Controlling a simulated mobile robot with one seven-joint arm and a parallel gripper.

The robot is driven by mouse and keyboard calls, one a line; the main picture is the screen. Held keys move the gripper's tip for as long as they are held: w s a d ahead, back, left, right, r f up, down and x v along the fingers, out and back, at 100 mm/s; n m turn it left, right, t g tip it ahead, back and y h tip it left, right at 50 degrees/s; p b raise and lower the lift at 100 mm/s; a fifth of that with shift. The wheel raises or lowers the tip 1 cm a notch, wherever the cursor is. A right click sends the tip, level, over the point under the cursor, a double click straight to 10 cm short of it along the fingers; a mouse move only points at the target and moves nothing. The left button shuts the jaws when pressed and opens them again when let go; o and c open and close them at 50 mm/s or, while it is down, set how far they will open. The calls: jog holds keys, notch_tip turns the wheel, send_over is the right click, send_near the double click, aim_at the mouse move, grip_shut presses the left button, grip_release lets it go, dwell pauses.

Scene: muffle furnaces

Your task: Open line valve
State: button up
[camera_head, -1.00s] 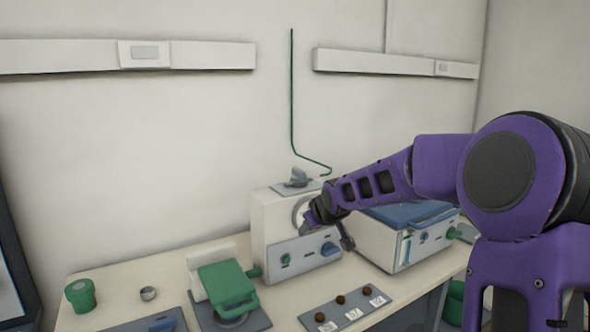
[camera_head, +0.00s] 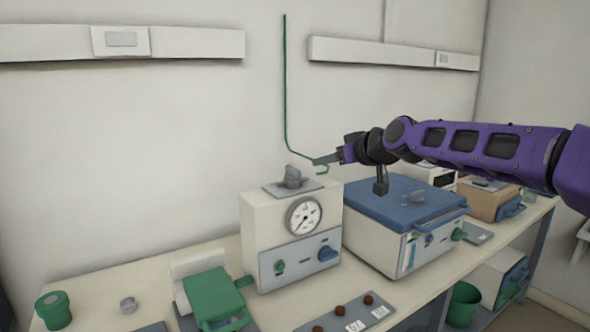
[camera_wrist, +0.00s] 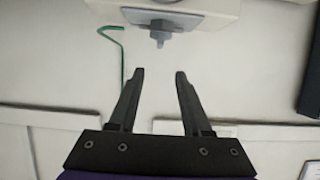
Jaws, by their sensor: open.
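A grey valve knob (camera_head: 292,176) sits on a grey plate on top of a white box unit (camera_head: 262,218) with a round dial gauge (camera_head: 304,215). In the wrist view the knob (camera_wrist: 160,32) shows beyond the fingertips, near the top middle. A thin green line (camera_head: 285,90) runs down the wall and bends toward the unit; its bent end also shows in the wrist view (camera_wrist: 112,34). My gripper (camera_head: 316,161) is to the upper right of the knob, apart from it. In the wrist view my gripper (camera_wrist: 160,73) is open, with nothing between its fingers.
A furnace with a blue lid (camera_head: 405,200) stands right of the unit, under my arm. A green-lidded device (camera_head: 212,293) and a green jar (camera_head: 53,309) stand to the left. A panel with several dark knobs (camera_head: 350,314) lies in front. The space above the unit is free.

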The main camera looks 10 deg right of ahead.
aim_at(294, 169)
jog(key=x, duration=1.6)
jog(key=shift+d+f, duration=0.1)
jog(key=shift+f, duration=0.05)
grip_shut()
